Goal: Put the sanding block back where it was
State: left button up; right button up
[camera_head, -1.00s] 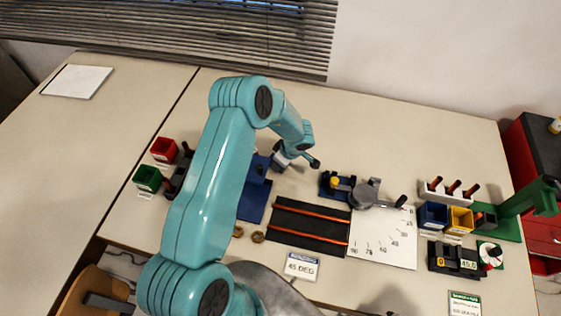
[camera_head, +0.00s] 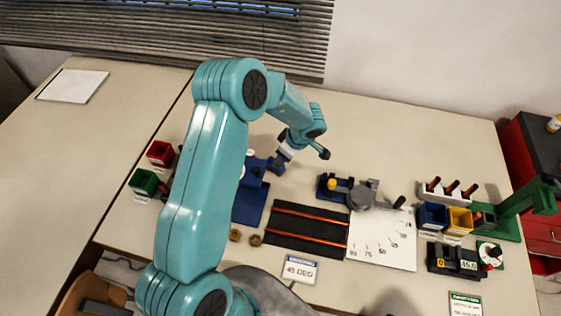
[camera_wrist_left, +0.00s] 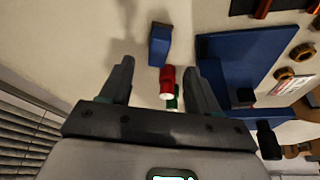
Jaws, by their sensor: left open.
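A small blue block (camera_wrist_left: 159,45), which may be the sanding block, lies on the bench in the left wrist view. It sits just beyond my left gripper's fingertips and is apart from the larger blue fixture (camera_wrist_left: 238,60). My left gripper (camera_wrist_left: 157,68) is open and empty, with a red piece (camera_wrist_left: 167,79) and a green piece showing between its fingers, farther down. In the head view my left gripper (camera_head: 281,160) is low over the bench, right beside the blue fixture (camera_head: 249,203). The block is hard to separate from the fingers there. My right gripper is not in view.
A black mat (camera_head: 301,228) with two orange rods lies right of the fixture. A grey clamp device (camera_head: 362,196) and a white angle sheet (camera_head: 385,248) are farther right. Red (camera_head: 160,153) and green bins (camera_head: 143,181) stand left. The bench behind the gripper is clear.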

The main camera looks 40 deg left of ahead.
pick_arm(q)
jog(key=shift+v, duration=1.7)
jog(key=shift+w+f, duration=0.1)
jog(key=shift+w, duration=0.05)
jog(key=shift+s, duration=0.2)
